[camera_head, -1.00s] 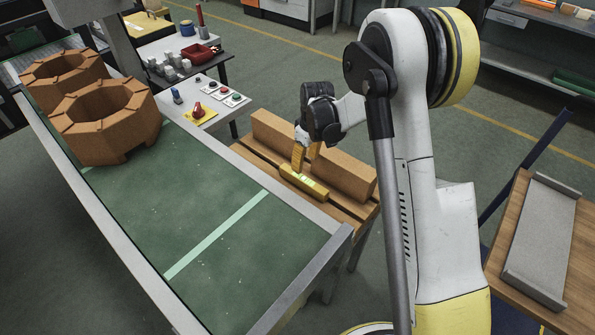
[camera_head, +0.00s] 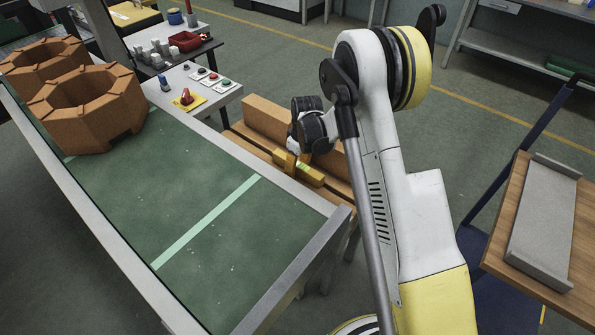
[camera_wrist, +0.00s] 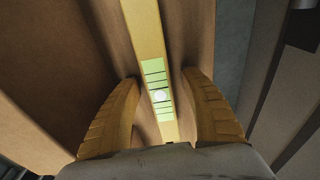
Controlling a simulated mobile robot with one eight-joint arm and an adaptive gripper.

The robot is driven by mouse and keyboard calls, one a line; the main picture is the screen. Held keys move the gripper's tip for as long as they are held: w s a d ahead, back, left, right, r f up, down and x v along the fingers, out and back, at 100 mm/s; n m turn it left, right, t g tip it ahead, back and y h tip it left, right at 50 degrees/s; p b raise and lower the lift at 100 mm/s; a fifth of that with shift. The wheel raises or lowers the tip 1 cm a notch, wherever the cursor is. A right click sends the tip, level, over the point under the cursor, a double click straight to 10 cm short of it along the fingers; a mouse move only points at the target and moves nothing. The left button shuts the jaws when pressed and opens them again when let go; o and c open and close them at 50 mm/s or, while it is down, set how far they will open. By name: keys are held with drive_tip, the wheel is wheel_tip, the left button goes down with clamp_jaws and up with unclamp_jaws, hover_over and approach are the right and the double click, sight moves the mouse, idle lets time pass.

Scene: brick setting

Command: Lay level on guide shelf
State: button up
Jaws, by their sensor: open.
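The level (camera_head: 311,175) is a yellow bar with a green vial window. It lies on a slatted brown bench beside the green-topped conveyor in the head view. In the wrist view the level (camera_wrist: 149,38) runs between the two yellow fingers of my gripper (camera_wrist: 160,80), with a gap on each side. My gripper (camera_head: 291,162) is open, low over the level's middle, and my arm hides part of it in the head view. A grey tray-like piece with raised ends (camera_head: 543,222), possibly the guide shelf, lies on a wooden table at the right.
A long brown block (camera_head: 265,118) stands along the bench behind the level. The conveyor (camera_head: 200,210) is in front, with brick rings (camera_head: 90,105) at its far left end. A control panel (camera_head: 207,90) stands beyond. Open floor lies between bench and wooden table.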

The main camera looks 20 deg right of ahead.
drive_tip(key=shift+r, duration=0.1)
clamp_jaws()
